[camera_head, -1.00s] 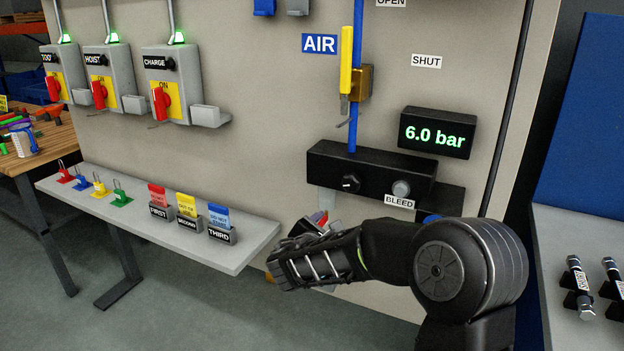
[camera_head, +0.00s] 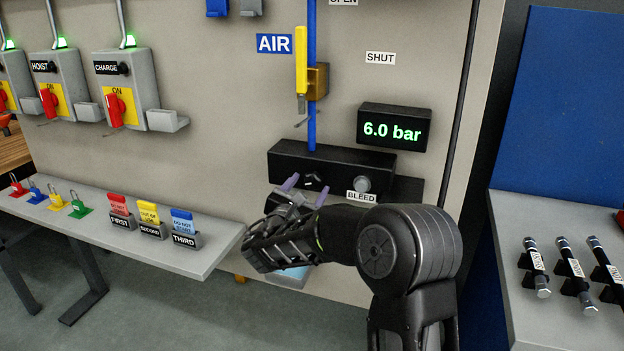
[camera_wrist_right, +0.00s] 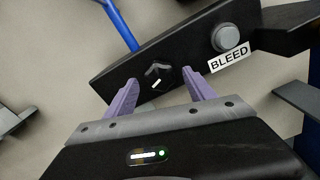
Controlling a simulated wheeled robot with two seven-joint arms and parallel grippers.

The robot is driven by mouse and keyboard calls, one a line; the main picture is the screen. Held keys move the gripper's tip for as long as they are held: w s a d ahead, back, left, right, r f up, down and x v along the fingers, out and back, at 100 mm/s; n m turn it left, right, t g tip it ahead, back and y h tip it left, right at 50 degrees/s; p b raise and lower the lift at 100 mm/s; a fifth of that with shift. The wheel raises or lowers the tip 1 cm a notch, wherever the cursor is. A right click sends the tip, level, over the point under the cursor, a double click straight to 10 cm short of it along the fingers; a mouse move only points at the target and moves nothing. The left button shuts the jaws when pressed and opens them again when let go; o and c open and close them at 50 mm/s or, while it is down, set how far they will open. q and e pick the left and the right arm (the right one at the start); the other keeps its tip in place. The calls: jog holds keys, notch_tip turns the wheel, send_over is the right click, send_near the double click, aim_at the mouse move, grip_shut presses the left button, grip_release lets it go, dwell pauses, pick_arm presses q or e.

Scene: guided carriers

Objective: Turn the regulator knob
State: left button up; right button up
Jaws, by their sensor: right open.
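The regulator knob (camera_head: 313,179) is a small black knob with a white mark on the front of the black regulator block (camera_head: 335,157). In the right wrist view the knob (camera_wrist_right: 158,76) shows just beyond and between my fingertips. My right gripper (camera_head: 306,187) is open and empty, its two purple fingers pointing at the block on either side of the knob. In the wrist view the gripper (camera_wrist_right: 160,88) appears short of the knob, with no clear contact. The pressure display (camera_head: 393,130) reads 6.0 bar. My left gripper is not seen.
The grey bleed button (camera_head: 362,184) sits right of the knob above a BLEED label. A yellow valve handle (camera_head: 301,60) is upright on the blue pipe above. A shelf (camera_head: 210,254) with tags and padlocks lies left. A side table (camera_head: 510,233) stands right.

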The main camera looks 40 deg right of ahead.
aim_at(312, 183)
jog(key=x, duration=0.3)
jog(key=shift+w+d+p, duration=0.1)
jog(key=shift+p, duration=0.25)
jog(key=shift+c, duration=0.3)
jog(key=c, duration=1.3)
jog(key=shift+f+b, duration=0.2)
jog(key=shift+b, duration=0.35)
jog(key=m+b, duration=0.1)
jog(key=b, duration=0.3)
jog(key=m+b, duration=0.2)
jog(key=b, duration=0.2)
jog(key=shift+f, duration=0.25)
jog(key=shift+r+m+b, duration=0.3)
jog(key=shift+m+b, duration=0.15)
jog(key=shift+m, duration=0.05)
jog(key=shift+r, duration=0.1)
